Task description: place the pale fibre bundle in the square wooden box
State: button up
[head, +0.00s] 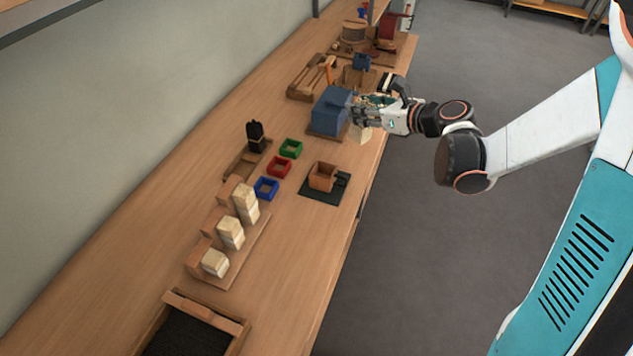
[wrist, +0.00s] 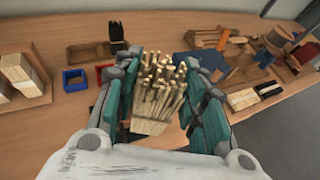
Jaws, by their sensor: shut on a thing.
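My gripper (head: 368,110) is shut on the pale fibre bundle (wrist: 158,92), a fan of thin straw-coloured sticks between its two teal fingers in the wrist view. In the head view, only a pale end of the bundle (head: 361,133) shows below the fingers, near the table's right edge. The square wooden box (head: 323,177) is open-topped and stands on a dark mat, nearer the head camera than my gripper. I cannot make out the box in the wrist view.
A blue block (head: 331,108) on a wooden base stands close beside my gripper. Small green (head: 291,148), red (head: 279,166) and blue (head: 266,188) trays lie left of the box.

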jog(key=a+n+g+y+p, duration=0.1)
jog(key=a+n+g+y, duration=0.4)
jog(key=a, duration=0.5)
notch_tip(320, 180, down, 19)
jog(key=h+b, duration=0.1)
jog(key=b, duration=0.4)
jog(key=shift+w+d+r+g+h, duration=0.2)
jog(key=shift+w+g+h, duration=0.1)
jog(key=shift+w, duration=0.15)
jog(key=shift+f, duration=0.1)
jog(key=o, duration=0.7)
jog(key=shift+b, duration=0.3)
jog(key=o, duration=0.4)
